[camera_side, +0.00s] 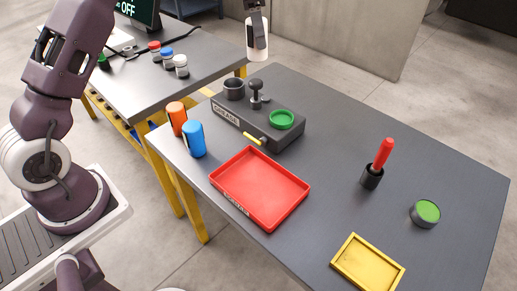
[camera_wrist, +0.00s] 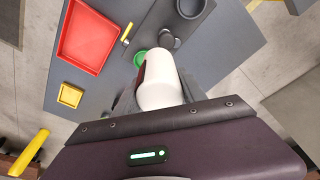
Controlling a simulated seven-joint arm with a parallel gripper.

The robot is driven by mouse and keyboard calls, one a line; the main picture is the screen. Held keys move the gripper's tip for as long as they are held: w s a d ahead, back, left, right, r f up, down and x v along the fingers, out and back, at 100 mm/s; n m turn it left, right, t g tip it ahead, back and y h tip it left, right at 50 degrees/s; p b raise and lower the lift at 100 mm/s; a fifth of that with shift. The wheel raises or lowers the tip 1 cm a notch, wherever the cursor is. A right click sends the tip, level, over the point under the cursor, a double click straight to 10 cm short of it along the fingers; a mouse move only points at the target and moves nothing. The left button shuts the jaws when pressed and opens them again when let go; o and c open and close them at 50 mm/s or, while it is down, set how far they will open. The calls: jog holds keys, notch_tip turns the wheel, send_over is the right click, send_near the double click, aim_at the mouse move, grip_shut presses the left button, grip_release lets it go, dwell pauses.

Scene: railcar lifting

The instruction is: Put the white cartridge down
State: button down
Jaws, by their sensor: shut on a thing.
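The white cartridge (camera_side: 257,40) hangs upright high above the far edge of the table in the side view. My gripper (camera_side: 255,12) is shut on its upper end, at the top of the picture. In the wrist view the white cartridge (camera_wrist: 160,84) fills the middle between my fingers, with a dark and red strip along its left side. Its lower end is in the air, apart from any surface. An orange cartridge (camera_side: 177,118) and a blue cartridge (camera_side: 194,139) stand upright at the table's left edge.
A grease station (camera_side: 257,125) with a cup, black plunger and green dish stands near the cartridges. A red tray (camera_side: 259,188), yellow tray (camera_side: 367,262), red-handled tool (camera_side: 383,153) and green-topped tin (camera_side: 425,213) are on the table. A back bench (camera_side: 150,82) holds several small jars. The table's back right is clear.

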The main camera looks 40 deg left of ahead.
jog(key=s+d, duration=0.8)
jog(key=d, duration=0.3)
jog(key=m, duration=0.1)
send_over(260, 187)
notch_tip(260, 187, down, 23)
jog(key=shift+f, duration=0.15)
jog(key=shift+f, duration=0.1)
jog(key=c, duration=0.7)
grip_release()
jog(key=shift+o, duration=0.2)
